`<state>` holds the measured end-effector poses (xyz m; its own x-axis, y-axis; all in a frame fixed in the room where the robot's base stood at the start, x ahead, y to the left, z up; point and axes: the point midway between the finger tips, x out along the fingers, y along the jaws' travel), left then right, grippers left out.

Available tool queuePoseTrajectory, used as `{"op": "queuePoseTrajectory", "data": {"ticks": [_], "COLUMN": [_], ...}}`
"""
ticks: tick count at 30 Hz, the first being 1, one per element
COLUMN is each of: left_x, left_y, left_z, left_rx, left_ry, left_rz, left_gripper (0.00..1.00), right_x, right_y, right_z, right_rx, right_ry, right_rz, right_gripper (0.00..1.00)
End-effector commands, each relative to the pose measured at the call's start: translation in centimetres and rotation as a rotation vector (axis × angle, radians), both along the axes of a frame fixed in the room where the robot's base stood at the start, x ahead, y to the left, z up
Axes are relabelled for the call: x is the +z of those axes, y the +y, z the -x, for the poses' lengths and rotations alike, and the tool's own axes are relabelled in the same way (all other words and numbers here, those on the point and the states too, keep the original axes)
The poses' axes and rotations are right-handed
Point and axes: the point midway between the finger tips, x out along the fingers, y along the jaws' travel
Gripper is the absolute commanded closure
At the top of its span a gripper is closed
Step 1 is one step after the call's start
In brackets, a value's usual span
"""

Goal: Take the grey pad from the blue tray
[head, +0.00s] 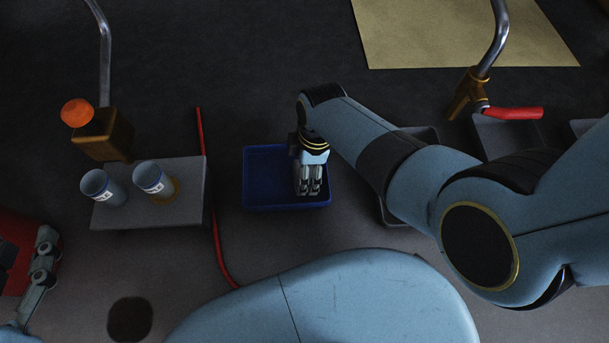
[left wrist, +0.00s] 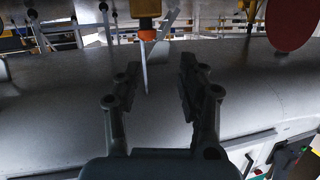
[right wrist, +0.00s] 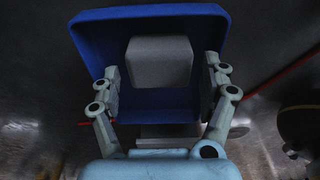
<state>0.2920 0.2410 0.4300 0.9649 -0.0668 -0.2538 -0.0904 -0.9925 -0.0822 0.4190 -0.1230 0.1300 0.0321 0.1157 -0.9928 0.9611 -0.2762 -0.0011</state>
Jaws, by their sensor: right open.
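The blue tray (head: 262,206) stands near the middle of the surface in the head view. My right gripper (head: 309,190) is over the tray's right part there and hides what lies under it. In the right wrist view the grey pad (right wrist: 160,62) lies in the blue tray (right wrist: 215,20). My right gripper (right wrist: 160,88) is open, its fingers to either side of the pad's near part, apart from it. My left gripper (left wrist: 150,85) is open and empty. Part of it shows at the left edge of the head view (head: 42,262).
A grey block (head: 150,212) with two light blue cups (head: 102,188) stands left of the tray. A red hose (head: 213,205) runs between them. Grey trays (head: 425,133) lie partly behind my right arm. A brass valve with a red handle (head: 515,113) stands at the back right.

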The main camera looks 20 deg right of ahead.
Motion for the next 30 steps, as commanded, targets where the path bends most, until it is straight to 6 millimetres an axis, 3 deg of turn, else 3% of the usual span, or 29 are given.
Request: {"op": "queuePoseTrajectory", "data": {"ticks": [9,18,23,30], "left_x": [6.4,12.4,13.7,13.8], "left_y": [-0.7,-1.4,-1.5,-1.5], "left_z": [-4.0,-5.8,-6.0,-6.0], "left_rx": [-0.031,-0.062,-0.067,-0.068], "left_ry": [-0.282,-0.532,-0.584,-0.587], "left_rz": [0.000,-0.001,-0.001,-0.001], "left_gripper": [0.60,0.60,0.60,0.60], "right_x": [-1.2,-2.1,-2.1,-2.1], "right_y": [0.1,0.2,0.2,0.2], "right_z": [0.0,0.0,-0.1,-0.1], "right_rx": [0.000,-0.001,0.000,0.000], "right_ry": [0.001,0.001,-0.001,-0.001], "right_rz": [0.000,0.000,0.000,0.000], "right_gripper": [0.21,0.21,0.21,0.24]}}
